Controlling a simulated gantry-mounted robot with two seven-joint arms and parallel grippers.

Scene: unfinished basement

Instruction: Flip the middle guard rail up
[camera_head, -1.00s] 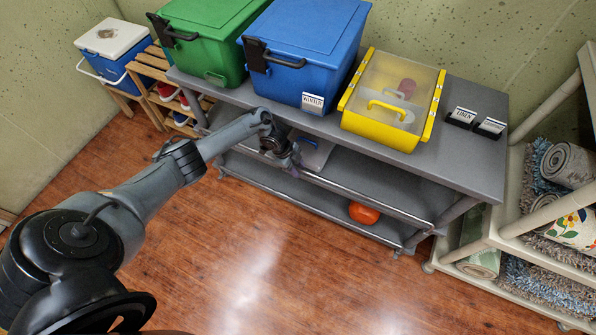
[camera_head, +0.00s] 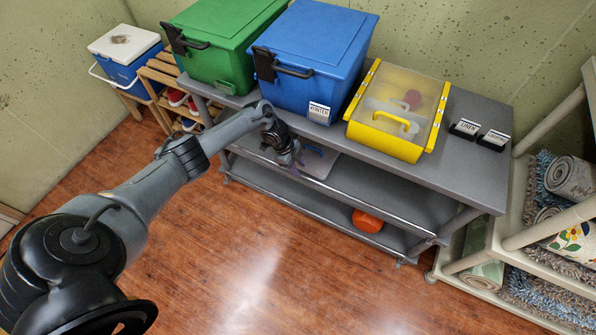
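The grey metal shelf unit (camera_head: 462,180) stands against the wall, with a top and lower shelves. A thin silver guard rail (camera_head: 375,213) runs along the front of its middle shelf, near the shelf's front edge. My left gripper (camera_head: 291,160) is at the left part of the middle shelf's front, close to the rail. I cannot tell whether it touches the rail, and its fingers are too small and dark to tell open from shut. My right gripper is out of view.
A green bin (camera_head: 222,35), a blue bin (camera_head: 315,45) and a yellow case (camera_head: 385,150) stand on top. A blue-grey item (camera_head: 318,160) lies on the middle shelf, an orange object (camera_head: 367,221) lower. A beige rack (camera_head: 475,262) stands right. The wooden floor in front is clear.

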